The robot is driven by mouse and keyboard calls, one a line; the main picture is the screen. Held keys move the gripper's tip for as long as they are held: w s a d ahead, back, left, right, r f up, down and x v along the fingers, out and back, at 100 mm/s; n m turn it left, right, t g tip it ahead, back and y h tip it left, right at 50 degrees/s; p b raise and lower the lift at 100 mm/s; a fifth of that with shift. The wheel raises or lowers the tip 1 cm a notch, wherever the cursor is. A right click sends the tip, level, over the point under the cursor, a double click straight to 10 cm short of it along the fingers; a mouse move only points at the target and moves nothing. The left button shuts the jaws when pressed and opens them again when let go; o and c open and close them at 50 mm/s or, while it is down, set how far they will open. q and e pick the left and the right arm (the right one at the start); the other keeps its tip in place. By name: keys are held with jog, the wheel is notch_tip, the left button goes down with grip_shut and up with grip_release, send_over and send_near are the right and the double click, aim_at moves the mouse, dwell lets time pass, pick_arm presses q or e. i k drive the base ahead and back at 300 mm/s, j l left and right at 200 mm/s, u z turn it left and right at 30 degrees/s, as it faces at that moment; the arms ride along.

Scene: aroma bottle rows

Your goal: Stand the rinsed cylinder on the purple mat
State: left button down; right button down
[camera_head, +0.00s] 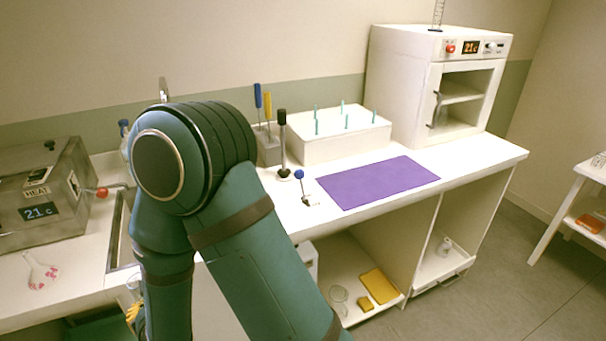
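The purple mat (378,182) lies flat and bare on the white counter, right of the middle. A thin upright thing with fine cross marks (438,14), perhaps a graduated cylinder, stands on the white oven and is cut off by the top edge. I cannot tell whether it is the rinsed cylinder. My teal arm fills the left middle and hides part of the counter and the sink (114,235). Neither of my grippers shows, so what they hold cannot be seen.
A white rack with teal pegs (335,140) stands behind the mat, and the white oven (405,90) is at the back right. A blue-knobbed tool (301,178) and a black-handled tool (283,150) stand left of the mat. A metal heater box (35,190) is at left.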

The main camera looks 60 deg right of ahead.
aim_at(356, 184)
jog(key=k+l+u, duration=0.1)
jog(key=l, duration=0.3)
jog(key=k+l, duration=0.15)
jog(key=l, duration=0.25)
jog(key=k+l+u, duration=0.15)
jog(key=l, duration=0.25)
jog(key=k+l, duration=0.15)
jog(key=l, duration=0.2)
jog(key=k+l+u, duration=0.15)
jog(key=l, duration=0.25)
jog(key=k+l, duration=0.15)
jog(key=l, duration=0.2)
jog(key=u, duration=0.05)
